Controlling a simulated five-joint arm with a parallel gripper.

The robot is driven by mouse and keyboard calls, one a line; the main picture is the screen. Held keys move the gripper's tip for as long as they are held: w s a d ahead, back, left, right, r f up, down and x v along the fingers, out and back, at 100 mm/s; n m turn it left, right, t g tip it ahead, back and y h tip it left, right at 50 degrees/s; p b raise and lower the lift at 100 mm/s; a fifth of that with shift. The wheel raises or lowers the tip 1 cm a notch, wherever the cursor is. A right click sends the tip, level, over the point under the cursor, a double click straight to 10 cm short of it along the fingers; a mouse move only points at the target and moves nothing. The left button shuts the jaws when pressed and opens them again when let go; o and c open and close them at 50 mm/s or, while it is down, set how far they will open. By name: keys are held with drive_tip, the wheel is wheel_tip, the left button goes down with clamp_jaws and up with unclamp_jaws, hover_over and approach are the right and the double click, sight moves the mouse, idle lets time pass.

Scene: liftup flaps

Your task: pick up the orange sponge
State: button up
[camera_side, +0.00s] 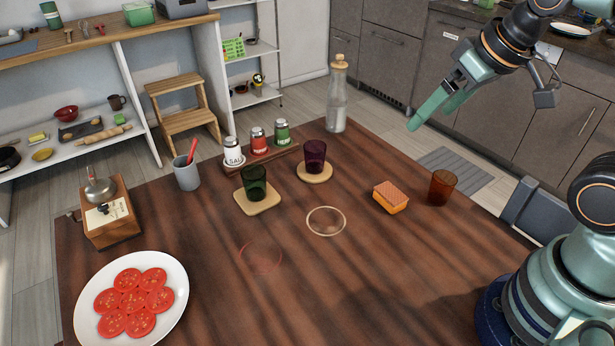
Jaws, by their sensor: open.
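The orange sponge (391,197) lies on the wooden table, a small block with a paler, pinkish-orange textured top. It sits just left of an amber glass and does not touch it. My gripper (432,108) is in the air above the far right side of the table, up and to the right of the sponge and well clear of it. Its pale green fingers point down and to the left. The gripper is open and I see nothing held in it.
The amber glass (441,188) stands close right of the sponge. A purple glass (314,157) and a green glass (254,183) stand on coasters to the left. A tall bottle (337,95) stands at the back edge. The table (330,280) is clear in front of the sponge.

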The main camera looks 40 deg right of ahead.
drive_tip(key=m+g, duration=0.6)
drive_tip(key=m, duration=1.3)
hover_over(391, 192)
drive_tip(key=f, duration=1.8)
drive_tip(key=shift+a, duration=0.35)
drive_tip(key=shift+d+f, duration=0.15)
drive_tip(key=shift+f, duration=1.2)
drive_tip(key=shift+d+f, duration=0.15)
drive_tip(key=shift+f, duration=1.2)
drive_tip(key=c, duration=1.1)
wheel_tip(391, 192, up, 20)
drive_tip(key=shift+r, duration=0.1)
